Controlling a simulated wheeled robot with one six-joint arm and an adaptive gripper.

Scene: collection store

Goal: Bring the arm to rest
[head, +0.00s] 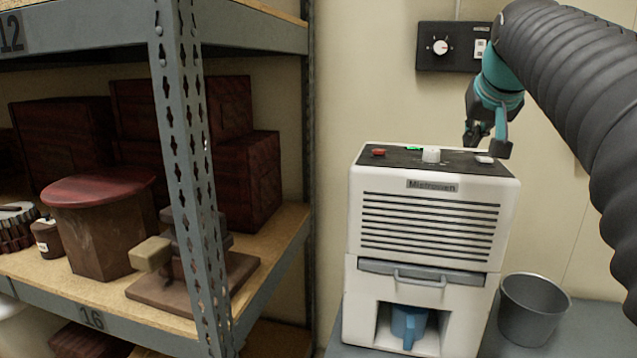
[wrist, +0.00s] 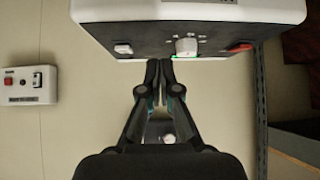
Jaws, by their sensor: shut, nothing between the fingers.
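My arm (head: 560,80), in a black ribbed sleeve, comes in from the upper right of the head view. My gripper (head: 488,145) points down over the right end of the white machine's top panel, close to a pale rocker switch (head: 484,159); I cannot tell whether it touches. In the wrist view my gripper (wrist: 165,72) has its fingertips together with nothing between them, in front of the machine's (wrist: 200,12) control panel.
A blue mug (head: 408,325) stands in the machine's lower opening. A grey bin (head: 533,308) stands to its right. A metal shelf (head: 185,180) with dark boxes and a stool-like block fills the left. A black control box (head: 453,46) hangs on the wall behind.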

